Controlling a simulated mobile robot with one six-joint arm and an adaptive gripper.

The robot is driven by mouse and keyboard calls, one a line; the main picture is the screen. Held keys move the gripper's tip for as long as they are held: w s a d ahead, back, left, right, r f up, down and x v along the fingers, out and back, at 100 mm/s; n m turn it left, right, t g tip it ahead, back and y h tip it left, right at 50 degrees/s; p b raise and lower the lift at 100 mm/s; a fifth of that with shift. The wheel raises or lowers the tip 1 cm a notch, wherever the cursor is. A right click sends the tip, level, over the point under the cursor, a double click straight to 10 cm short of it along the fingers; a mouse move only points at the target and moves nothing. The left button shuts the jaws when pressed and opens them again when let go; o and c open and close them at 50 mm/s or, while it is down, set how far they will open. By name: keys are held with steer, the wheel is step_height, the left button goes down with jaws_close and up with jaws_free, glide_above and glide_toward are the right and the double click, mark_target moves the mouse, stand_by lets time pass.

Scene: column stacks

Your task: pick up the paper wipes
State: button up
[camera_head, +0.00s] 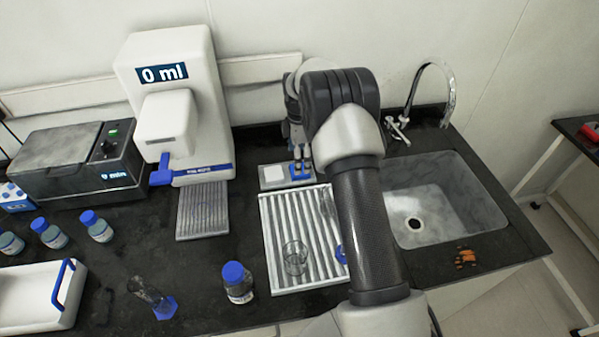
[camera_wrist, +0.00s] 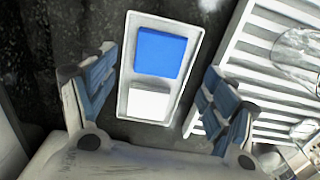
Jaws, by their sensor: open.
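A small white tray (camera_wrist: 126,68) lies between my gripper's fingers in the wrist view. It holds a blue square (camera_wrist: 161,52) at its far end and a white square stack (camera_wrist: 149,102), which looks like the paper wipes, at its near end. In the head view the tray (camera_head: 289,185) sits behind the ribbed rack, with the white stack (camera_head: 274,174) on its left. My gripper (camera_wrist: 157,90) is open and empty above the tray, one finger to each side. In the head view my gripper (camera_head: 299,160) is partly hidden by my arm.
The ribbed drying rack (camera_head: 277,236) with glassware stands just in front of the tray. A white dispenser (camera_head: 178,100) is to the left, the sink (camera_head: 440,200) to the right. A blue-capped bottle (camera_head: 238,285) stands near the front.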

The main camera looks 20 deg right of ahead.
step_height(320, 180, down, 5)
steer(key=shift+w+d+r+b, duration=0.1)
steer(key=shift+b, duration=0.5)
steer(key=shift+c, duration=0.3)
steer(key=c, duration=0.8)
steer(key=shift+r, duration=0.1)
step_height(320, 180, up, 20)
steer(key=p, duration=0.4)
